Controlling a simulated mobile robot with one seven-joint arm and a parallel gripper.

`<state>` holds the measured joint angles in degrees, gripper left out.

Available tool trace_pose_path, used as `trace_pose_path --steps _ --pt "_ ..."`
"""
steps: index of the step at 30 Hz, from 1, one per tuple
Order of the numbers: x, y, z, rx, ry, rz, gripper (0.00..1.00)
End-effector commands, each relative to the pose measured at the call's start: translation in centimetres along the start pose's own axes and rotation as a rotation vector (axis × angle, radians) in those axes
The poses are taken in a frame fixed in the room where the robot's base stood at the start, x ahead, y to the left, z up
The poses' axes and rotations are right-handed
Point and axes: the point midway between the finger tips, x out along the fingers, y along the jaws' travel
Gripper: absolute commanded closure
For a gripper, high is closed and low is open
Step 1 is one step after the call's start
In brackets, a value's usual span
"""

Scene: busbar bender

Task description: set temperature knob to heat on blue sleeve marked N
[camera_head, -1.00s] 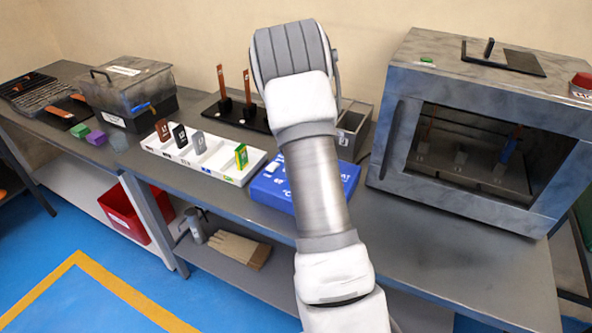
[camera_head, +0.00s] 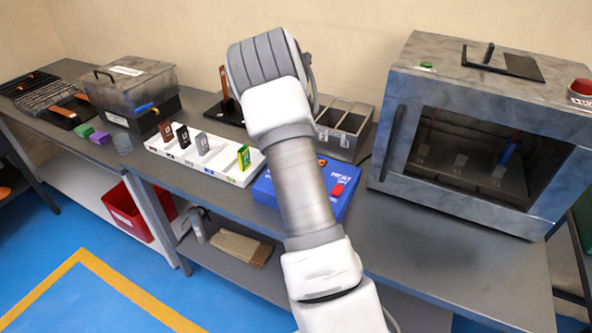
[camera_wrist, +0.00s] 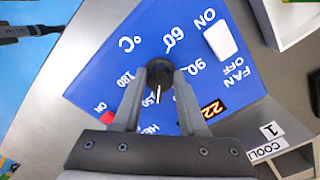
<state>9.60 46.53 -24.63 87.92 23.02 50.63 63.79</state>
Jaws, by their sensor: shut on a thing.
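The blue control box (camera_head: 262,188) sits on the bench with HEAT lettering and a red button at its right. In the wrist view, its face (camera_wrist: 110,60) carries a black round temperature knob (camera_wrist: 158,72) with a white pointer line towards the picture's bottom, near 150. My gripper (camera_wrist: 160,80) is shut on this knob; a finger hides part of the scale. An orange display (camera_wrist: 212,108) reads 22. In the head view, a blue sleeve (camera_head: 508,152) is on a bar inside the oven (camera_head: 400,178); its mark is unreadable. My arm hides the knob and gripper there.
A white rack (camera_head: 222,172) with brown, black, grey and green-yellow sleeves stands left of the box. A sectioned metal bin (camera_head: 345,128) is behind it. A lidded bin (camera_head: 125,92) stands further left. The bench front before the oven is clear.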

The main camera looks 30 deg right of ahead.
Motion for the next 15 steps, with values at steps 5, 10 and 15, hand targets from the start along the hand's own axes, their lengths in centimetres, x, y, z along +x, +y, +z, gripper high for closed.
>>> trace_pose_path --steps 5,10,15 --pt "-0.14 -0.12 0.02 0.112 0.000 -0.001 1.00" --pt "-0.13 -0.17 -0.01 0.184 0.001 -0.002 1.00" --pt "-0.09 -0.20 0.01 0.223 0.000 -0.002 1.00"
